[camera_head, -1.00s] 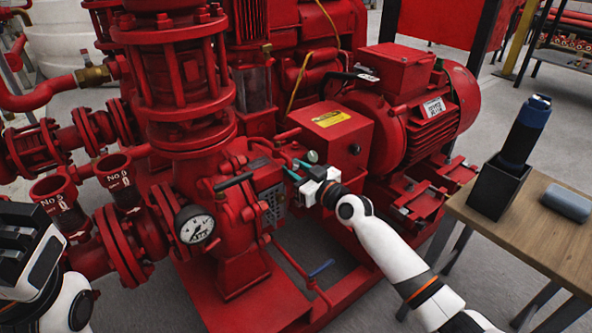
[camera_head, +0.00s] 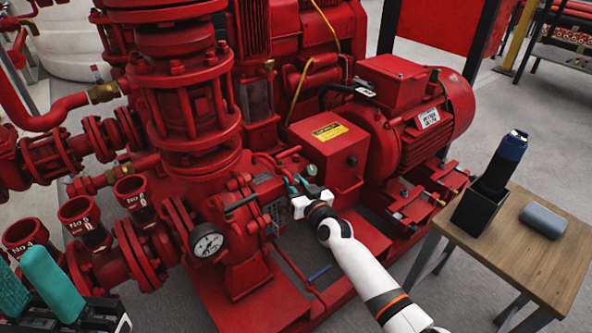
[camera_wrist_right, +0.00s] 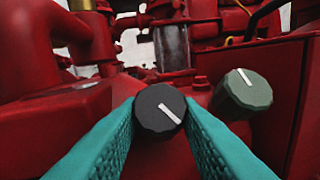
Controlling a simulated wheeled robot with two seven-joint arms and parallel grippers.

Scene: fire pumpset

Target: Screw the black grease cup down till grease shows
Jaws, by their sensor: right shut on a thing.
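The black grease cup (camera_wrist_right: 160,110) is a round, ribbed black cap with a white line slanting down to the right on its face. It sits between the two teal fingers of my right gripper (camera_head: 297,184), which is shut on it at the red pump. In the head view the black cup is too small and covered to make out. A dark green cup (camera_wrist_right: 243,92) with a white line stands to its right, apart from the fingers. My left gripper (camera_head: 30,278) is at the lower left of the head view, its teal fingers apart and empty. No grease can be made out.
A pressure gauge (camera_head: 207,242) and red open-topped cups (camera_head: 82,218) are on the pump's left. A red box with a yellow label (camera_head: 330,131) and the motor (camera_head: 425,118) are behind my right gripper. A wooden table (camera_head: 530,250) stands at right.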

